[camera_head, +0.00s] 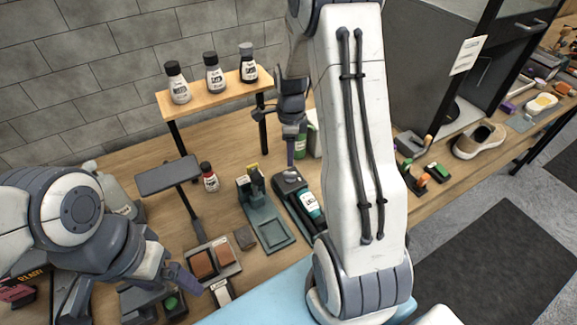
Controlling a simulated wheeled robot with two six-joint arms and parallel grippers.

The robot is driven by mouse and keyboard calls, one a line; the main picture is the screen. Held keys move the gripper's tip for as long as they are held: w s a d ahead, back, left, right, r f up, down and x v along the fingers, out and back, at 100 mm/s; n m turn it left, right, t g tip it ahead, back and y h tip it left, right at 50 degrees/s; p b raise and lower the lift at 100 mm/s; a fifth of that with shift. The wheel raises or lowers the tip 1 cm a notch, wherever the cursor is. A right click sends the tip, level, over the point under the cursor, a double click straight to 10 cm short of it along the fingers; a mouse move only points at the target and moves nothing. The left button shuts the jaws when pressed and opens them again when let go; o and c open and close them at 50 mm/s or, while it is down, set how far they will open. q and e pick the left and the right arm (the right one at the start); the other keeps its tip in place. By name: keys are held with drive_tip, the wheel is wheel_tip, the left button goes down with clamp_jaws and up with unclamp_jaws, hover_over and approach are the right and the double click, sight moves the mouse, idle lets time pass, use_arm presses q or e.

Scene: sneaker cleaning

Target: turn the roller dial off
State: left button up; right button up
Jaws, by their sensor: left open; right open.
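A dark device (287,192) lies on the wooden bench with a small round knob at its far end, which may be the roller dial. I cannot read the dial's setting. A white and teal bottle (311,206) lies on its near part. My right gripper (290,148) is open and points down just above the knob end. I cannot tell whether it touches the knob. My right arm hides the bench to the right of the device. My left gripper (132,290) is open and empty at the lower left, above the bench's front part.
A green-based stand (268,228) is left of the device. A wooden shelf (215,96) with three bottles stands behind. A tan shoe (478,140) is far right.

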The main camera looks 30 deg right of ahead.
sight(291, 173)
drive_tip(key=f, duration=0.3)
drive_tip(key=f+p, duration=0.1)
drive_tip(key=f, duration=0.3)
drive_tip(key=shift+d+f, duration=0.2)
drive_tip(key=shift+f, duration=0.1)
clamp_jaws()
